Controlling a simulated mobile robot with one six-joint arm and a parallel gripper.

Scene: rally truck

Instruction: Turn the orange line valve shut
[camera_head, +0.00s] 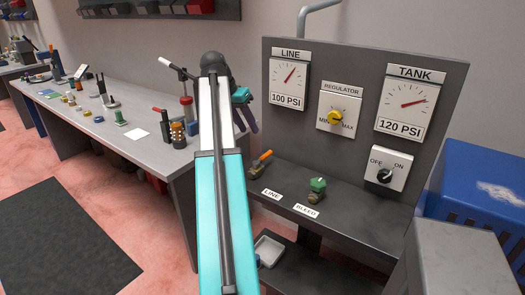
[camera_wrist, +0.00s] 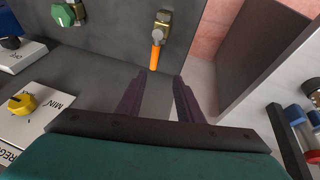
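The orange line valve (camera_head: 263,156) sits on the grey bench shelf behind the LINE label (camera_head: 271,194). Its orange lever slants up and right from a brass body in the head view. In the wrist view the orange lever (camera_wrist: 155,55) points from the brass body (camera_wrist: 163,22) toward my gripper. My gripper (camera_head: 247,128) is above and slightly left of the valve in the head view, apart from it. In the wrist view my gripper (camera_wrist: 159,78) has its two dark fingers spread with nothing between them. The lever end lies just beyond the fingertips in that view.
The green bleed valve (camera_head: 317,187) stands right of the line valve. The upright panel (camera_head: 327,65) behind carries the LINE gauge (camera_head: 289,80), yellow regulator knob (camera_head: 335,117), TANK gauge (camera_head: 406,105) and OFF/ON switch (camera_head: 386,172). A workbench (camera_head: 150,152) with tools stands at left.

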